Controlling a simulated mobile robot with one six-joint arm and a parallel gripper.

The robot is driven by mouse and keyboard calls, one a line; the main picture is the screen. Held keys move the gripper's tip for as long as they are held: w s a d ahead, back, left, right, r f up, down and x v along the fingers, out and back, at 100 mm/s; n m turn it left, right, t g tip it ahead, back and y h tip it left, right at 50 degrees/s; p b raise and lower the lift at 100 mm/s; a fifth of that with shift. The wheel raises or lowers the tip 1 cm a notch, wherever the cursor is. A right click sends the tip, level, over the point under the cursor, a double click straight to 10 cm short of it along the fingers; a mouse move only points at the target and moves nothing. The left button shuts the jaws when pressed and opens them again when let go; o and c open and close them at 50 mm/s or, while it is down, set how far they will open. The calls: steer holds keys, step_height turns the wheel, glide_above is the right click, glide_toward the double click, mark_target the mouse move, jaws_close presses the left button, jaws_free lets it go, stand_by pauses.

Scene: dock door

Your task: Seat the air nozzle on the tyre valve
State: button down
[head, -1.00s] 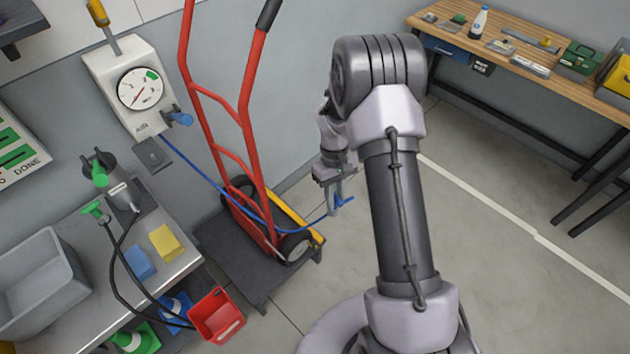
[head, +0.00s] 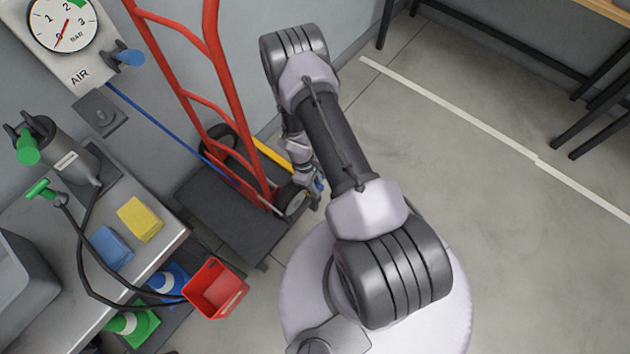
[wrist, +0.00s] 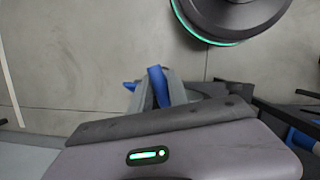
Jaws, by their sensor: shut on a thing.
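My gripper (head: 317,190) is low beside the near wheel (head: 292,205) of the red hand truck (head: 205,85). The wheel's tyre is dark with a light hub and is partly covered by my arm. The tyre valve cannot be made out. In the wrist view, my gripper (wrist: 160,95) is shut on the blue air nozzle (wrist: 158,84), whose grip shows between the fingers. The blue hose (head: 160,126) runs from the air station to behind the truck frame. Whether the nozzle touches the wheel cannot be told.
A metal bench (head: 165,238) with a yellow block (head: 140,218) and a red bin (head: 216,288) are at left.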

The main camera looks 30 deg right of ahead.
steer(key=shift+f+b, duration=0.55)
steer(key=shift+f, duration=0.75)
steer(key=shift+f+b, duration=0.6)
steer(key=shift+b, duration=0.05)
stand_by(0.4)
steer(key=c, duration=1.5)
jaws_free()
steer(key=shift+c, duration=0.2)
steer(key=p+v, duration=0.7)
steer(key=v, duration=0.4)
